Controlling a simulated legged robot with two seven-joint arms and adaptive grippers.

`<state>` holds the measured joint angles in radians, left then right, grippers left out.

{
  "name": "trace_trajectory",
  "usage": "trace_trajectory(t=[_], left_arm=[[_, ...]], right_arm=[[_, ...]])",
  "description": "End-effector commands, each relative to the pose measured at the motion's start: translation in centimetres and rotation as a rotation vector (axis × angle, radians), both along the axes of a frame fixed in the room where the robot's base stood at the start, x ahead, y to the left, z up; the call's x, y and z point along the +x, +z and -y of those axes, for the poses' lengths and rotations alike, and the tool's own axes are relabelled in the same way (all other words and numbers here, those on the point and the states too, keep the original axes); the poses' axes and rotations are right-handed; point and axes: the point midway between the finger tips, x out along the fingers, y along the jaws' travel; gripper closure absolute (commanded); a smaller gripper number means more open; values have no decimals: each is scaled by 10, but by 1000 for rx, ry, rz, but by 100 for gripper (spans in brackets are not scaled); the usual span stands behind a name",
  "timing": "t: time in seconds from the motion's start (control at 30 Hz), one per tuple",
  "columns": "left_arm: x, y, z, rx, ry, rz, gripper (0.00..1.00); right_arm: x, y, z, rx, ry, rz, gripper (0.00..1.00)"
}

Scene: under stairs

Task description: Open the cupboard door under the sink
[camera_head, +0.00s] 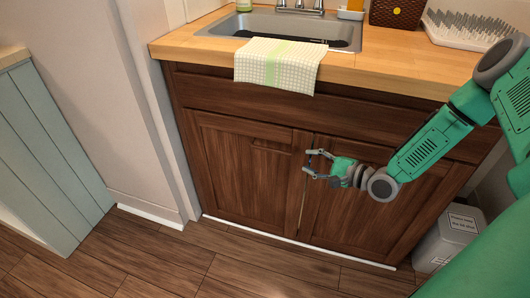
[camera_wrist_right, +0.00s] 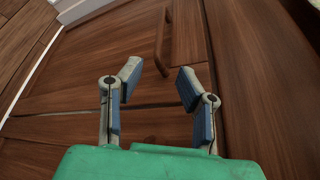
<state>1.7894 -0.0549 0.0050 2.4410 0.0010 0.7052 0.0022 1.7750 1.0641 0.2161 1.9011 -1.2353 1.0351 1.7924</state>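The cupboard under the sink has two brown wooden doors. The left door (camera_head: 238,180) has a bar handle (camera_head: 270,146) near its top right. The right door (camera_head: 345,215) is partly hidden by my right arm. Both doors look closed or nearly so, with a thin light line between them. My right gripper (camera_head: 309,162) is in front of the seam, pointing left, just right of the handle and apart from it. In the right wrist view its fingers (camera_wrist_right: 160,88) are open and empty, and the handle (camera_wrist_right: 164,42) lies beyond the fingertips. My left gripper is not in view.
The wooden counter (camera_head: 400,77) holds the sink (camera_head: 265,24), and a checked towel (camera_head: 280,65) hangs over its front edge. A dish rack (camera_head: 465,30) stands at right. A grey bin (camera_head: 450,236) stands right of the cupboard. The floor (camera_head: 150,255) in front is clear.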

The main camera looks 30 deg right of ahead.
Motion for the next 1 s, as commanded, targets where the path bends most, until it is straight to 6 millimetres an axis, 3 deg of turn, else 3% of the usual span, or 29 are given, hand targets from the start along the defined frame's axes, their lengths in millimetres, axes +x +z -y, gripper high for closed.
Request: trace_trajectory(t=[0.6, 0.8, 1.0], left_arm=[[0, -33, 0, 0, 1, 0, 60], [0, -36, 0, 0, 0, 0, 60], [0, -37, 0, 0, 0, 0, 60]], right_arm=[[103, -25, -44, -5, 6, -2, 68], [119, -28, -50, -3, 4, -4, 68], [122, -26, -53, -4, 4, -4, 68]])
